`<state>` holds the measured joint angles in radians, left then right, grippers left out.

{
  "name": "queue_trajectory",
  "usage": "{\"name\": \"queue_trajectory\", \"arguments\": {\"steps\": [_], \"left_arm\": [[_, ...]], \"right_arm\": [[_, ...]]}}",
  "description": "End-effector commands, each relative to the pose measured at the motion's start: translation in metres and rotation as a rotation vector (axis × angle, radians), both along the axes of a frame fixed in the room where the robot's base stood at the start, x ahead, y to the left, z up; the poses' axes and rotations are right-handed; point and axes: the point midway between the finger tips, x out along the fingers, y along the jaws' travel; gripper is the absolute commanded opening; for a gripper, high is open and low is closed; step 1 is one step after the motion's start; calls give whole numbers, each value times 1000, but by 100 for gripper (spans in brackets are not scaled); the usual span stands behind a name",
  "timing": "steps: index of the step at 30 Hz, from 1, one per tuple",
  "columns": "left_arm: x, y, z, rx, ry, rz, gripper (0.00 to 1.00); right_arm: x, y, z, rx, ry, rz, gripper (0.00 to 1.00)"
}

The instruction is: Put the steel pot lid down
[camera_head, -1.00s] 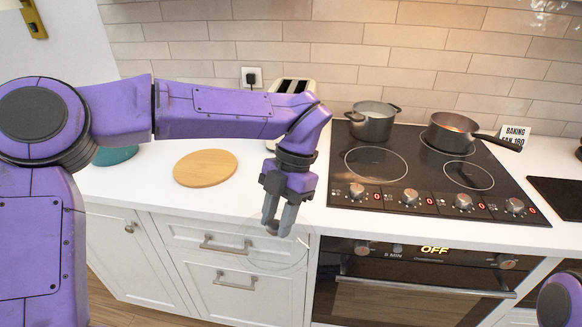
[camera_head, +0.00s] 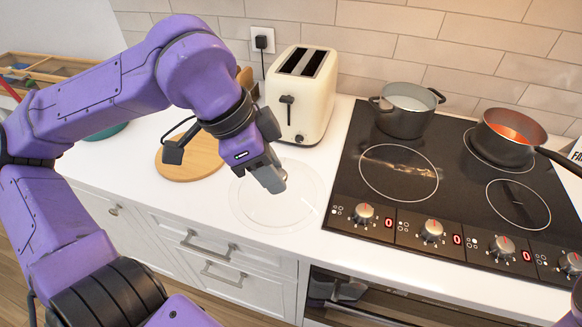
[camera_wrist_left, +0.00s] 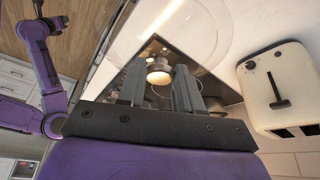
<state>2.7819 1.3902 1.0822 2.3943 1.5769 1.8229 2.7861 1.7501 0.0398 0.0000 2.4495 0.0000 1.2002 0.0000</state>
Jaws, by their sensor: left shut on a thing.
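The steel pot lid (camera_head: 262,212) is a clear round disc with a thin rim, seen over the white counter between the wooden board and the cooktop. My left gripper (camera_head: 276,184) is shut on its knob from above. In the left wrist view the metal knob (camera_wrist_left: 159,76) sits between the two grey fingers (camera_wrist_left: 158,88). The lid looks about level and low over the counter; I cannot tell whether it touches.
A round wooden board (camera_head: 190,160) lies left of the lid. A cream toaster (camera_head: 300,95) stands behind it. The black cooktop (camera_head: 385,205) is close on the right, with a grey pot (camera_head: 405,112) and a saucepan (camera_head: 508,135). The counter's front edge is near.

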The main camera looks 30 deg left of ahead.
Motion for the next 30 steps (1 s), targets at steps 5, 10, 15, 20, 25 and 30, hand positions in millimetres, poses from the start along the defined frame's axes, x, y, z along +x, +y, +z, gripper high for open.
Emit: {"name": "queue_trajectory", "arguments": {"steps": [5,10,15,20,25,30], "left_arm": [[27,16,-9,-5,10,31,0],[72,42,-31,-2,11,28,0],[100,59,-70,0,10,24,0],[112,66,-89,1,6,22,0],[118,71,-118,0,10,23,0],[119,71,-131,1,4,22,0]], "right_arm": [[0,0,16,0,1,0,0],[0,0,36,0,1,0,0],[0,0,45,1,1,0,0],[0,0,49,1,1,0,0],[0,0,54,0,1,0,0],[0,0,54,1,1,0,0]]}}
